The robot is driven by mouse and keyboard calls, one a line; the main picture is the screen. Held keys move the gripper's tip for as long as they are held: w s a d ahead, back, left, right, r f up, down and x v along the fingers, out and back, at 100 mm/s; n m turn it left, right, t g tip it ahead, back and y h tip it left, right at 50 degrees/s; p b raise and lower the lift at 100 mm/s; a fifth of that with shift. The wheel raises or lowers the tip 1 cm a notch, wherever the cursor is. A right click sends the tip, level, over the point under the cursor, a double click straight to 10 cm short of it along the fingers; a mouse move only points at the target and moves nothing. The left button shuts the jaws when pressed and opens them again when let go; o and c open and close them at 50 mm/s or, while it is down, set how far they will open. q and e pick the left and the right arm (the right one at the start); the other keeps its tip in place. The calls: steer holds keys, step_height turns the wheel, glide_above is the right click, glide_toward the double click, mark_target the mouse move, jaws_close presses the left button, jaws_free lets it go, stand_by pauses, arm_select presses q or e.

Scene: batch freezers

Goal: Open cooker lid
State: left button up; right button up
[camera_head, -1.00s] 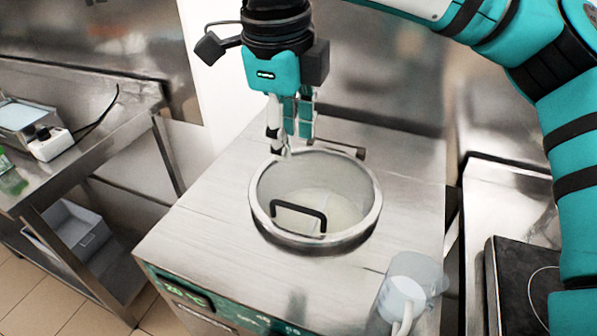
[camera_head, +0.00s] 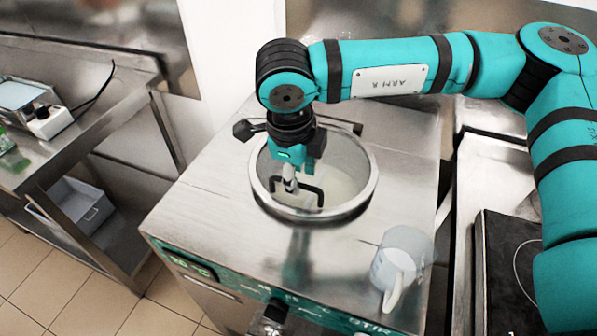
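The cooker (camera_head: 210,190) is a steel-topped machine in the middle. A round metal rim (camera_head: 318,216) surrounds its opening. A black bracket-shaped handle (camera_head: 318,189) shows within the rim, above a pale interior; the lid's panel looks see-through and is hard to make out. My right gripper (camera_head: 290,186) points down inside the rim's outline, at the left part of the handle. Its fingers look close together, but their gap and any contact with the handle are unclear. My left gripper is not in view.
A clear jug (camera_head: 390,262) stands on the cooker's front right corner. A dark bar (camera_head: 345,126) lies behind the rim. A steel table (camera_head: 100,115) stands left, with a grey bin (camera_head: 75,205) below. A dark-topped unit (camera_head: 505,275) is at right.

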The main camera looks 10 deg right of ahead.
steer(key=shift+w+d+f, duration=0.1)
steer(key=shift+w+f, duration=0.05)
steer(key=shift+f, duration=0.7)
steer(key=shift+c, duration=0.4)
jaws_close()
